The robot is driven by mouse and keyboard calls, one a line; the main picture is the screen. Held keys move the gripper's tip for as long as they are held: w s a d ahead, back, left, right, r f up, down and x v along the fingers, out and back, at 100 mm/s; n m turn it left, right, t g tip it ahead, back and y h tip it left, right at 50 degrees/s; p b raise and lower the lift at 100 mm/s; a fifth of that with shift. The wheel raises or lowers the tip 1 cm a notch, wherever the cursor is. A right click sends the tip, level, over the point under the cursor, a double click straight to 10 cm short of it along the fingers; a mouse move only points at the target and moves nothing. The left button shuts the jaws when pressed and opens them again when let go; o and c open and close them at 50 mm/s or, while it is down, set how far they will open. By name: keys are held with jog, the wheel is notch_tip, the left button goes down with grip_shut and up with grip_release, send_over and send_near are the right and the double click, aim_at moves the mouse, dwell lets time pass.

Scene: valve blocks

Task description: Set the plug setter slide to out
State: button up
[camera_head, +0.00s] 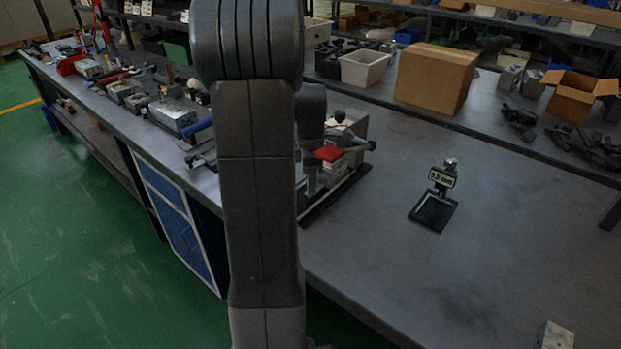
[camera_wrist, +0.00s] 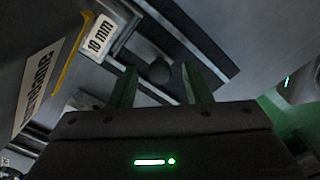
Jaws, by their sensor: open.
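The plug setter, as I take it, is the grey machine (camera_head: 350,135) on a dark base plate on the bench, partly hidden behind my arm. It has a red block (camera_head: 328,153) and dark knobs. In the wrist view its side fills the left, with a "10 mm" label (camera_wrist: 99,35) and dark rails. A dark round knob (camera_wrist: 160,71) shows between the two fingers of my gripper (camera_wrist: 160,86), which is open. I cannot tell whether the fingers touch the knob. In the head view my gripper (camera_head: 311,182) is low beside the machine's near end. The slide's position is unclear.
A small stand with a gauge-like label (camera_head: 441,180) is on the bench to the right. A white bin (camera_head: 364,70) and a cardboard box (camera_head: 436,78) are behind. A small block (camera_head: 554,336) lies at the front right. The bench between is mostly clear.

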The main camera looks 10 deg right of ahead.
grip_shut()
jog(key=s+a, duration=0.5)
jog(key=a, duration=0.2)
jog(key=s+a, duration=0.3)
jog(key=a, duration=0.1)
jog(key=shift+s+a, duration=0.1)
jog(key=shift+s, duration=0.25)
jog(key=shift+c, duration=2.2)
grip_release()
jog(key=o, duration=0.4)
jog(key=shift+s+a, duration=0.1)
jog(key=shift+a, duration=0.05)
jog(key=shift+o, duration=0.2)
jog(key=shift+r, duration=0.15)
